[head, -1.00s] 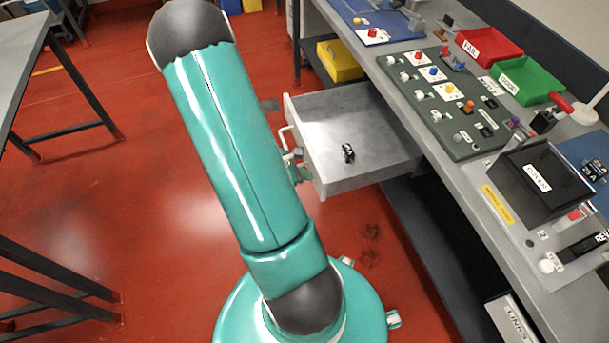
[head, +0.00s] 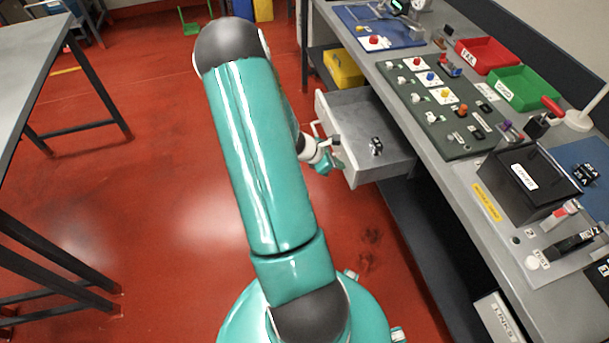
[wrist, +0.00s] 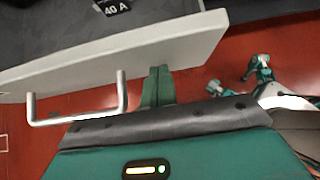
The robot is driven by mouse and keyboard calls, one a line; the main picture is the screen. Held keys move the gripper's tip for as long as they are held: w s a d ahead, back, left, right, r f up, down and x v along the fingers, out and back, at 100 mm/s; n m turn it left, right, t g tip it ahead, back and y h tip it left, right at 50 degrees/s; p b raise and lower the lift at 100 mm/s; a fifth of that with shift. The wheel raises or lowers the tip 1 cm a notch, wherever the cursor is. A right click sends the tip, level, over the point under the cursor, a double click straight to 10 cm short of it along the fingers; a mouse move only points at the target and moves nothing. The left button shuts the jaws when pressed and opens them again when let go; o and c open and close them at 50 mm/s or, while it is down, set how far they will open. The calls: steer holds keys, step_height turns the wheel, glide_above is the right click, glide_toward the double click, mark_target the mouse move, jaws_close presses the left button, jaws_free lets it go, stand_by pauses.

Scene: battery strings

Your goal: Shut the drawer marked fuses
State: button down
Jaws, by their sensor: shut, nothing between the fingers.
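A grey drawer (head: 372,111) stands partly pulled out from under the bench. Its front, with a pale bar handle, also shows in the wrist view (wrist: 130,55). No "fuses" mark is readable on it. A small black item (head: 376,146) lies inside; in the wrist view a label reading "40 A" (wrist: 117,7) shows beyond the front. My gripper (wrist: 157,72) is shut and empty, its green fingertips at the drawer front, to the right of the handle. They seem to touch the front. In the head view my arm partly hides the hand.
The bench (head: 445,165) carries a green switch board (head: 432,112), a red tray (head: 488,56), a green tray (head: 523,90) and a black box (head: 525,175). A yellow bin (head: 343,66) sits beneath it. Another table (head: 30,50) stands at left. The red floor between is open.

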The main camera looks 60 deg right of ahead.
glide_above(374, 165)
steer(key=s+d, duration=0.3)
steer(key=s, duration=0.1)
steer(key=shift+w+d, duration=0.15)
steer(key=shift+w, duration=0.1)
steer(key=shift+s+d, duration=0.2)
steer(key=shift+s, duration=0.05)
steer(key=shift+s+r, duration=0.1)
steer(key=shift+s, duration=0.1)
steer(key=shift+w+a, duration=0.25)
steer(key=shift+w, duration=0.25)
steer(key=w+a, duration=0.3)
steer(key=shift+w+r, duration=0.2)
steer(key=shift+r, duration=0.1)
steer(key=v, duration=0.9)
steer(key=shift+w, duration=0.1)
